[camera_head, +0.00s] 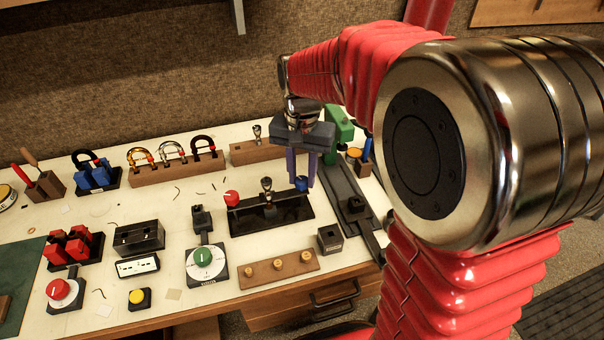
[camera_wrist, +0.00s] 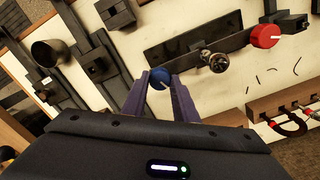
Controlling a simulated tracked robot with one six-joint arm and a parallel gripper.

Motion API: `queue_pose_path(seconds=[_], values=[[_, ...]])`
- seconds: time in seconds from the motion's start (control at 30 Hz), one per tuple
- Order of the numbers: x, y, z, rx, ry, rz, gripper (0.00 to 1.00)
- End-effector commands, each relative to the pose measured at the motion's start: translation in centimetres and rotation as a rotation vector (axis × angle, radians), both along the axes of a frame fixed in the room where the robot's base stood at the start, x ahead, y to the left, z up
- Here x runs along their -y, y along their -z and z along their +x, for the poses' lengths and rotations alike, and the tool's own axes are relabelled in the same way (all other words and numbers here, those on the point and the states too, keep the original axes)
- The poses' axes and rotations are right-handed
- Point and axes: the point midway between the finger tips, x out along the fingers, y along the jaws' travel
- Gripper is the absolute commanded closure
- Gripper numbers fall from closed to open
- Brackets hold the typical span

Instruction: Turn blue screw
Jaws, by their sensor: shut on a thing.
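The blue screw (camera_head: 302,184) has a round blue knob and sits at the right end of a black base plate (camera_head: 285,219). In the wrist view the blue screw (camera_wrist: 159,79) shows between the two purple fingertips, with a pale mark on its knob. My gripper (camera_head: 301,178) points down over the plate's right end. Its fingers are shut on the blue screw, one on each side, as the wrist view of my gripper (camera_wrist: 161,84) shows. The screw's shaft is hidden.
A red knob (camera_head: 232,198) and an upright metal piece (camera_head: 267,189) stand on the same plate, left of my gripper. A dark rail with a green block (camera_head: 340,122) lies close on the right. A wooden block (camera_head: 258,153) stands behind. Small black box (camera_head: 330,239) in front.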

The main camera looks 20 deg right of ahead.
Motion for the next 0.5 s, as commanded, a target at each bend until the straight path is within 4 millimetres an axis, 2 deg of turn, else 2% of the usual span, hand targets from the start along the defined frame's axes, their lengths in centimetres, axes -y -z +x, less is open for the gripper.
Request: queue_pose_path(seconds=[0.5], values=[[0.04,-0.15,0.16,0.007,0.488,0.001,0.96]])
